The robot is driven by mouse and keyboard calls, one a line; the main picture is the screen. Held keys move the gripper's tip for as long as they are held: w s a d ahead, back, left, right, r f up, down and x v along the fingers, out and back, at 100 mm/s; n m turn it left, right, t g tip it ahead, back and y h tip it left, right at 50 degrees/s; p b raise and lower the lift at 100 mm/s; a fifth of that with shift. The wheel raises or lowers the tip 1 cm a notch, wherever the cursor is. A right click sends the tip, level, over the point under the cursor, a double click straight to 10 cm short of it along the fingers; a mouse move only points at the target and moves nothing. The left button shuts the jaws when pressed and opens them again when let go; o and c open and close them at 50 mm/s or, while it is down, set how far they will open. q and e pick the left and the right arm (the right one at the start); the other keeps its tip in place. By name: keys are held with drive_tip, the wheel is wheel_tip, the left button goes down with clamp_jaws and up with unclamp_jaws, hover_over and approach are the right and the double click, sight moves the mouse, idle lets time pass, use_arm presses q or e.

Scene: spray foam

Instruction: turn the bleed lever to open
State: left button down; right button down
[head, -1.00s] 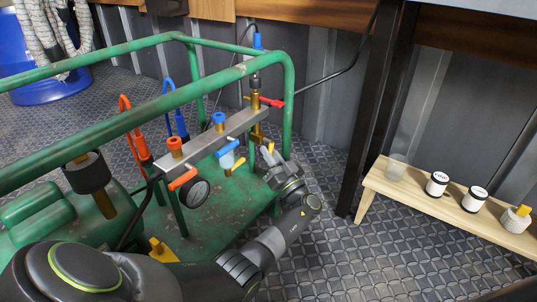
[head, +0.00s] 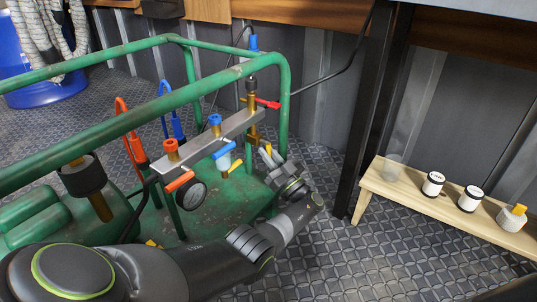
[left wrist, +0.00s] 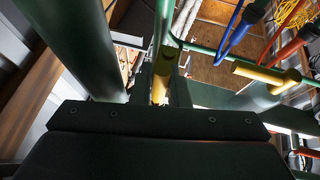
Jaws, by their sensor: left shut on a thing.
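The steel manifold (head: 215,137) runs along the green frame and carries orange and blue valve handles. My left gripper (head: 267,156) is at the manifold's right end, below the red lever (head: 268,103) and brass fittings. In the left wrist view its fingers (left wrist: 163,88) are shut on a yellow-gold piece (left wrist: 163,72), which appears to be the bleed lever. The gripper mostly hides this piece in the head view. A separate yellow handle (head: 236,166) sits to the left, below the blue handle (head: 223,150). My right gripper is not in view.
Green rails (head: 150,115) pass above and left of the manifold. A round gauge (head: 191,195) hangs below it. A black table leg (head: 372,120) and a wooden bench (head: 400,196) with several small containers stand to the right. The floor between them is clear.

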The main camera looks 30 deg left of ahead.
use_arm(q)
drive_tip(key=c, duration=1.4)
unclamp_jaws()
drive_tip(key=shift+a, duration=0.1)
drive_tip(key=shift+s+m+t, duration=0.1)
drive_tip(key=shift+m+t, duration=0.2)
drive_tip(key=shift+m, duration=0.3)
